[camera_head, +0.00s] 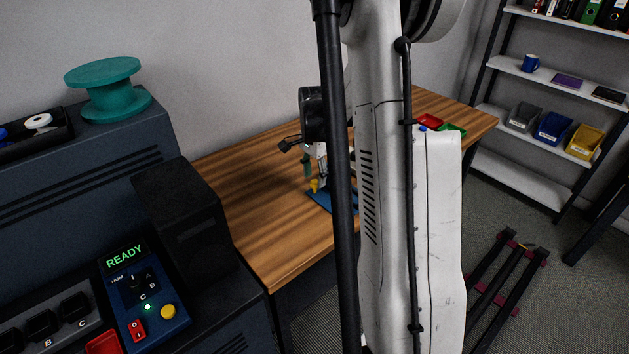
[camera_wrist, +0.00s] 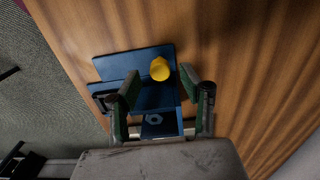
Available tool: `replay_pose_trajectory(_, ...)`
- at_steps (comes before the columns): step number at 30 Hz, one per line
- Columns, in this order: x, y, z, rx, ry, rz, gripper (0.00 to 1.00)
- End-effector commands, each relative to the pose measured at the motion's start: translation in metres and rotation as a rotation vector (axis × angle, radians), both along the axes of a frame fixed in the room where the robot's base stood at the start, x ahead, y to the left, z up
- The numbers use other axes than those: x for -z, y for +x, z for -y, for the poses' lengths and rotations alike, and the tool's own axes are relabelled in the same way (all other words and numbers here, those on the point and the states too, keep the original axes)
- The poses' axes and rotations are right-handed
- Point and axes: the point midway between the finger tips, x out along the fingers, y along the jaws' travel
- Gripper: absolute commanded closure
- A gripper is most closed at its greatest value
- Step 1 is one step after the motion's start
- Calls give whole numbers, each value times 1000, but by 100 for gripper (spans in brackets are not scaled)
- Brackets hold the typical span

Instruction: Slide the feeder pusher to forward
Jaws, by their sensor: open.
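A blue feeder (camera_wrist: 115,66) lies on the wooden table. A round yellow knob (camera_wrist: 160,69), which looks like the pusher's handle, stands on it. In the head view the yellow knob (camera_head: 314,186) and a corner of the blue feeder (camera_head: 320,199) show beside my arm, which hides the rest. My gripper (camera_wrist: 159,78) is open above the feeder, with the knob in line with the gap between its green-padded fingers. I cannot tell whether a finger touches the knob. In the head view my gripper (camera_head: 312,167) is partly seen just above the knob.
The table (camera_head: 250,220) is clear to the left of the feeder. Red (camera_head: 430,120) and green (camera_head: 453,130) trays sit at its far right. A dark blue machine (camera_head: 80,180) with a lit READY panel (camera_head: 140,290) stands at the left. A shelf (camera_head: 540,120) stands at the right.

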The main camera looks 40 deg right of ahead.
Motion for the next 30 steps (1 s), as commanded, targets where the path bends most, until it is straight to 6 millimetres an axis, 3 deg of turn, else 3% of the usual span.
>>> replay_pose_trajectory(6,18,0,0,0,0,0,59)
replay_pose_trajectory(16,21,0,0,0,0,0,59)
replay_pose_trajectory(25,20,0,0,0,0,0,99)
replay_pose_trajectory(30,20,0,0,0,0,0,100)
